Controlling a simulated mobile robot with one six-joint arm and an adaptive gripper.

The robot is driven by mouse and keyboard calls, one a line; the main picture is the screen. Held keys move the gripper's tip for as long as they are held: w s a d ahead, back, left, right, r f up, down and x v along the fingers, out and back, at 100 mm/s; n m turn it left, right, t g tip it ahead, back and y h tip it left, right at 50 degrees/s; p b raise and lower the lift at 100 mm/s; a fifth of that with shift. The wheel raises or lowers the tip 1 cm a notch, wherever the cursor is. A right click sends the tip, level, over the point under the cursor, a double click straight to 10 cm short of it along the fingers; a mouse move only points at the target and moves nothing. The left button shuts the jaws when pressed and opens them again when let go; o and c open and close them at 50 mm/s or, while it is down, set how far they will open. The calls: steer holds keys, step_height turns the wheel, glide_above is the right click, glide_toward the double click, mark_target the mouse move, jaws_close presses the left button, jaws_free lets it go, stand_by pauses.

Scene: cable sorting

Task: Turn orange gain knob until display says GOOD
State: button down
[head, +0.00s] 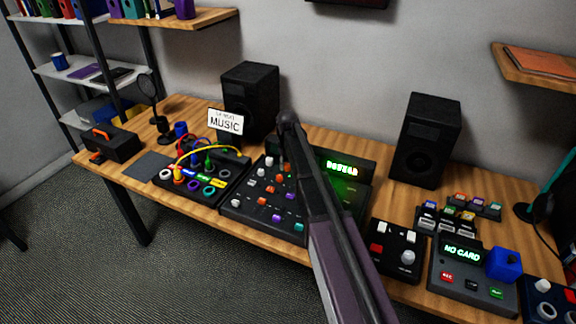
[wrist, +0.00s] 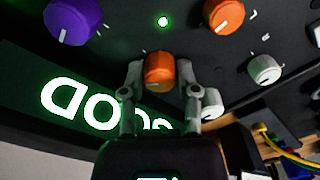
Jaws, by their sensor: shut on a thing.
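In the wrist view my gripper (wrist: 160,68) has one finger on each side of an orange knob (wrist: 159,76) and is shut on it. The knob has a pale pointer line near its lower edge. The green-lit display (wrist: 82,104) lies beside it, upside down in this view. Its letters appear to read GOOD, with the first letters partly covered by my gripper. In the head view the display (head: 342,168) glows on the mixer, but its text is too small to read surely. There my arm hides the gripper and the held knob.
A second orange knob (wrist: 224,15), a purple knob (wrist: 73,20) and a white knob (wrist: 265,69) sit close by. The mixer (head: 233,205) stands between a cable panel (head: 214,170) and a small black box (head: 396,248). Two speakers (head: 250,98) (head: 426,140) stand behind.

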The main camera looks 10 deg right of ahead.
steer(key=shift+m, duration=0.4)
steer(key=shift+s, duration=0.1)
steer(key=c, duration=0.6)
jaws_free()
